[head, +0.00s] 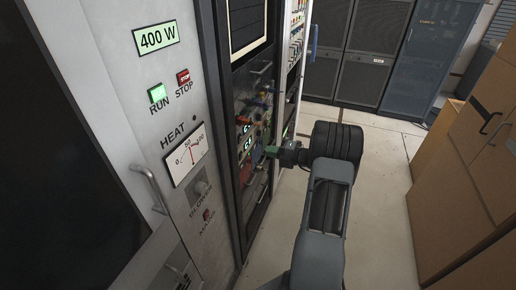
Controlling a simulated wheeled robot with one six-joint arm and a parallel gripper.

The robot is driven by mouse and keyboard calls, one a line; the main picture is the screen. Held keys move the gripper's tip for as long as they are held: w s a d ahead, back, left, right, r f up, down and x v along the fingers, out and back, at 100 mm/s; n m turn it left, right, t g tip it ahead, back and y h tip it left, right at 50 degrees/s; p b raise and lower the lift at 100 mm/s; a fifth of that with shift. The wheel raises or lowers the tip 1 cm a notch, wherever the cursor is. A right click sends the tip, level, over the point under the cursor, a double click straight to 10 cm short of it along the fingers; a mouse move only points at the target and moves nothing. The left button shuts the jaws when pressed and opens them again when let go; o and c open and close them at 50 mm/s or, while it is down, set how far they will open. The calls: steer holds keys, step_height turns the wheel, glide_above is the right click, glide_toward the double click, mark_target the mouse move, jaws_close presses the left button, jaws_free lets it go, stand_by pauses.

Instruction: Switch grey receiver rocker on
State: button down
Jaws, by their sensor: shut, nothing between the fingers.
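My gripper (272,151) shows in the head view at the end of my arm, its tip greenish. It is shut and empty, pointing left toward the dark equipment rack (242,95). It is close to the rack's front panels; I cannot tell whether it touches them. Small coloured parts and green lit displays (246,137) sit on the panels just left of the tip. The grey receiver and its rocker cannot be made out for certain; they are small, seen at a steep angle, and may be partly behind my gripper.
A grey transmitter cabinet (110,50) with RUN and STOP buttons, a HEAT meter (186,155) and a protruding handle (153,190) stands left. Dark cabinets (360,50) stand at the back. Brown cupboards (470,150) line the right. Pale floor (385,215) between is clear.

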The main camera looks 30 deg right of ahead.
steer(key=shift+f+v, duration=0.2)
steer(key=shift+v, duration=0.75)
steer(key=shift+f+v, duration=0.2)
steer(key=shift+v, duration=0.75)
